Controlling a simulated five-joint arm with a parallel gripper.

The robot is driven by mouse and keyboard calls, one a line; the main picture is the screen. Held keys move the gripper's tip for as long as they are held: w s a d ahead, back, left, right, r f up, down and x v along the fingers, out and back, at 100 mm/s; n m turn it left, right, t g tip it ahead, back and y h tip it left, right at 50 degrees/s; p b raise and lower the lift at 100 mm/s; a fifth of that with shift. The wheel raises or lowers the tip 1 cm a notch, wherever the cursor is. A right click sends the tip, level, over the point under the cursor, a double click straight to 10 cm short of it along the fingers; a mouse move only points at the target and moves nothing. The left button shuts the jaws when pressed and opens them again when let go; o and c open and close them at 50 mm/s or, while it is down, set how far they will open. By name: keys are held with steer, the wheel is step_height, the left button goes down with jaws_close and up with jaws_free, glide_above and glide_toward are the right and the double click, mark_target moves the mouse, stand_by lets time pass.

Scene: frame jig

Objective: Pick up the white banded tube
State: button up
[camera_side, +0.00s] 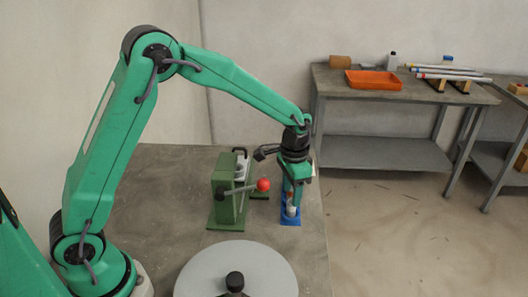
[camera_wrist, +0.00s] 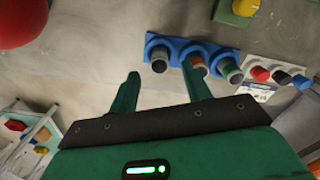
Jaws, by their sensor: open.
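My gripper (camera_side: 292,198) points down over a blue holder (camera_side: 290,221) at the table's right edge. In the wrist view its two green fingers (camera_wrist: 160,72) are apart, with nothing held between them. A small white tube (camera_side: 291,211) shows at the fingertips in the side view, partly hidden by them. In the wrist view the blue holder (camera_wrist: 183,46) carries a dark-rimmed tube (camera_wrist: 158,64), an orange-banded tube (camera_wrist: 198,70) and a green-banded tube (camera_wrist: 230,70). The right finger overlaps the orange-banded one. I cannot tell which is the white banded tube.
A green press (camera_side: 226,195) with a red ball lever (camera_side: 263,185) stands left of the holder. A grey round disc (camera_side: 240,270) is in front. A white rack with coloured caps (camera_wrist: 268,74) is beside the holder. The back bench holds an orange tray (camera_side: 373,80) and long banded rods (camera_side: 450,77).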

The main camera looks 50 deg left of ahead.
mark_target(291, 210)
steer(key=shift+w+d+f, duration=0.1)
steer(key=shift+f, duration=2.5)
jaws_close()
